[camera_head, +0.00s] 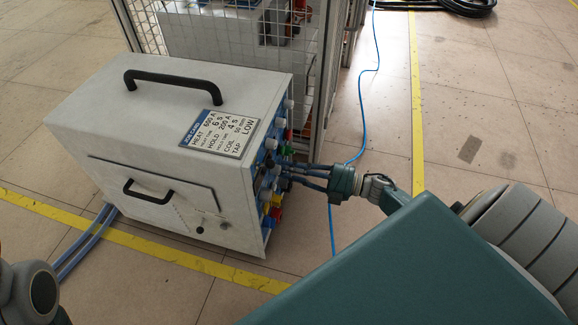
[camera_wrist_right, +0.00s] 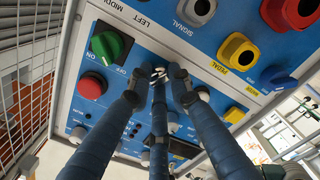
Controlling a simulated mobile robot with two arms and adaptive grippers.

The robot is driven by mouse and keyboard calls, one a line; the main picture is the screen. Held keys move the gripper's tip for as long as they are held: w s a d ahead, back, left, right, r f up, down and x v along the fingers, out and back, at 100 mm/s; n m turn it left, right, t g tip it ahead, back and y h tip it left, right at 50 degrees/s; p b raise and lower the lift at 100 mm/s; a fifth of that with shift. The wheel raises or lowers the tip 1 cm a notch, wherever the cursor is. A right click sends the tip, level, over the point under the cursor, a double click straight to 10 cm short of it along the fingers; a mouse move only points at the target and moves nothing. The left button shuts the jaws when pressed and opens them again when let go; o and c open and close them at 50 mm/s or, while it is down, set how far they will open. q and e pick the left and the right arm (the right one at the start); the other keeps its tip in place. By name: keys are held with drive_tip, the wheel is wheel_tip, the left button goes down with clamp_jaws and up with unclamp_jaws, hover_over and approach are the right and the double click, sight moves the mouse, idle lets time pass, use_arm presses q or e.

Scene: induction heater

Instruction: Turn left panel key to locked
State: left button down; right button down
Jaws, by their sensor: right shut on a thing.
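The blue control panel (camera_wrist_right: 180,40) is on the right side of the white heater cabinet (camera_head: 165,100) in the head view. My right gripper (camera_head: 295,175) reaches this panel from the right. In the right wrist view my right gripper (camera_wrist_right: 162,82) has its blue fingers closed together at the panel. A small metallic piece (camera_wrist_right: 160,71), which looks like the panel key, shows between the fingertips. The fingers hide most of it, so its angle and lock position cannot be read. My left gripper is outside both views; only part of my left arm shows at lower left.
A green knob (camera_wrist_right: 108,46) and a red button (camera_wrist_right: 92,86) sit left of the fingers. A wire-mesh fence (camera_head: 240,25) stands behind the cabinet. The floor to the right is mostly clear, with a thin blue cable (camera_head: 363,110).

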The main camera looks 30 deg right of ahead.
drive_tip(key=shift+s+a+f, duration=0.2)
drive_tip(key=shift+s+a, duration=0.05)
drive_tip(key=shift+a, duration=0.1)
drive_tip(key=c, duration=1.6)
unclamp_jaws()
drive_tip(key=v, duration=1.2)
drive_tip(key=shift+w+d+r, duration=0.1)
drive_tip(key=shift+d+r, duration=0.05)
